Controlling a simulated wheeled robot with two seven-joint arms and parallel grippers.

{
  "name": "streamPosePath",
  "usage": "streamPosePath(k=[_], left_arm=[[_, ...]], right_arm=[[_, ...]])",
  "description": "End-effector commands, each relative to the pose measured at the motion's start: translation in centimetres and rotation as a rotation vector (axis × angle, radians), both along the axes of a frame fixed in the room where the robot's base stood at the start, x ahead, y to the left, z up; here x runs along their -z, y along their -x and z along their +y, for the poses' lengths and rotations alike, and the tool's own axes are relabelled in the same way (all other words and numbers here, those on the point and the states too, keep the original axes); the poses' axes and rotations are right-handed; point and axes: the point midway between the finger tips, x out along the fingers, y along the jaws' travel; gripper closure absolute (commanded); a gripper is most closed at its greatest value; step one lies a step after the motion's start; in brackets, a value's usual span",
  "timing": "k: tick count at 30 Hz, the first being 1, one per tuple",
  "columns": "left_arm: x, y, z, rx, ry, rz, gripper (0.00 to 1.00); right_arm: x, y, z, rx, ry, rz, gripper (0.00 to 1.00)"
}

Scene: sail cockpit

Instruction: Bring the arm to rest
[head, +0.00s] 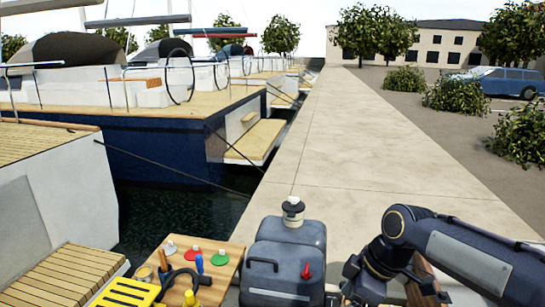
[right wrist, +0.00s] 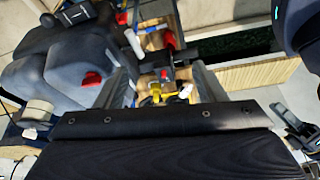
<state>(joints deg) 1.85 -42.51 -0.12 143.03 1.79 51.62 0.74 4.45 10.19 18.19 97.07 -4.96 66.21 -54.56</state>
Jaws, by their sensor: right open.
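My right arm (head: 400,245) comes in from the right in the head view, bent with its elbow up. Its lower end drops to the bottom edge, where the gripper is not clearly seen. In the right wrist view my right gripper (right wrist: 162,75) is open, its two grey fingers well apart above its dark palm. Yellow and brown things show beyond and between the fingers; I see nothing clamped. My left arm and gripper do not show in the head view.
A grey canister-like body (head: 286,250) with a red lever stands left of my right arm. A wooden board (head: 226,272) with small coloured items and a yellow slatted piece (head: 128,294) lie further left. Moored boats (head: 150,140) line the left; the paved quay (head: 345,130) ahead is clear.

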Motion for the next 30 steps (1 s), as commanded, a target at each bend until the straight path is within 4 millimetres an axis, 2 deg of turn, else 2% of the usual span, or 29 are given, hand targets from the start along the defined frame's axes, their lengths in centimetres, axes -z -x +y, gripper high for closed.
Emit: streamPosePath(k=[5,11,14,18,21,25,30], left_arm=[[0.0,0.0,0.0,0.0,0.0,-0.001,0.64],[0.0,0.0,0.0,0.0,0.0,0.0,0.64],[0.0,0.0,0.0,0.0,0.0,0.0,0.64],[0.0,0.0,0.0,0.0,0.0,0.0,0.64],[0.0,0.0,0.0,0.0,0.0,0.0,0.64],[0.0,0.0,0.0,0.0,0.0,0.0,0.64],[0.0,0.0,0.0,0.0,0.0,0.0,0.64]], right_arm=[[-0.5,2.8,-1.6,0.162,-0.003,0.006,0.36],[-0.4,7.5,-3.8,0.436,-0.04,0.021,0.36],[0.2,10.9,-5.0,0.637,-0.091,0.035,0.36],[2.1,15.8,-6.0,0.943,-0.213,0.067,0.36],[3.5,18.1,-6.0,1.101,-0.298,0.097,0.36],[4.7,19.7,-5.9,1.218,-0.37,0.124,0.36],[5.2,20.1,-5.7,1.255,-0.393,0.137,0.36]])
